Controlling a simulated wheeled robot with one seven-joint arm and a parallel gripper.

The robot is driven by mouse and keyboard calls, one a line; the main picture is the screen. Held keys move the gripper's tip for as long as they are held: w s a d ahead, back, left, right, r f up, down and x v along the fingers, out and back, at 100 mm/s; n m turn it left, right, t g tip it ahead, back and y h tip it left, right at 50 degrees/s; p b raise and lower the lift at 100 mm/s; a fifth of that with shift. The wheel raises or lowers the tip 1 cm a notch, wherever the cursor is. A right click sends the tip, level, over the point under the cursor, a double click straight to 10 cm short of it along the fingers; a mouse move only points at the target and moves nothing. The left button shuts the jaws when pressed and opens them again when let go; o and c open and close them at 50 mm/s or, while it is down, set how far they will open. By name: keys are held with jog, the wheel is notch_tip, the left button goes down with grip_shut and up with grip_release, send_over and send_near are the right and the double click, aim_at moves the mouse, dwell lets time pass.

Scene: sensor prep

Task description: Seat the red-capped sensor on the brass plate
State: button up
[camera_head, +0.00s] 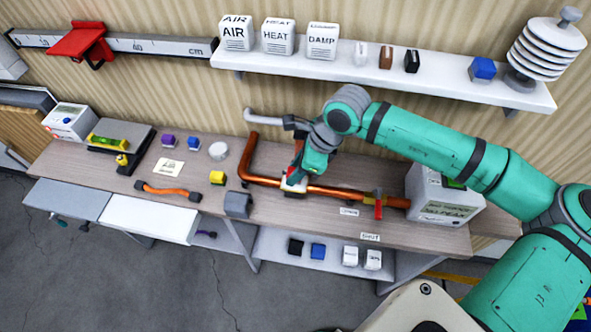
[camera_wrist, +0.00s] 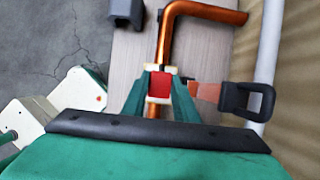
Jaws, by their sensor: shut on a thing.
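The red-capped sensor (camera_wrist: 159,88) is between the two teal fingers of my gripper (camera_wrist: 161,92) in the wrist view; its red face shows with pale white parts at its ends. In the head view my gripper (camera_head: 294,178) is low over the copper pipe (camera_head: 328,191), shut on the sensor, whose white part (camera_head: 291,186) shows at the fingertips. The pipe also runs behind the sensor in the wrist view (camera_wrist: 166,45). I cannot tell whether the sensor touches the pipe. I cannot make out the brass plate for certain; a coppery strip (camera_wrist: 206,92) beside the fingers joins a black loop.
A red-handled valve (camera_head: 378,205) is on the pipe to the right, before a white meter box (camera_head: 440,195). A loaded shelf (camera_head: 400,82) hangs above. The bench front has some bare wood.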

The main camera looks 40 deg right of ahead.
jog(key=shift+f, duration=0.65)
dwell(0.8)
jog(key=o, duration=1.4)
jog(key=shift+c, duration=0.2)
jog(key=shift+d+r, duration=0.1)
jog(key=shift+w+d+r, duration=0.1)
jog(key=shift+r, duration=0.45)
jog(key=shift+o, duration=0.9)
jog(key=shift+r, duration=2.9)
jog(key=shift+a, duration=0.2)
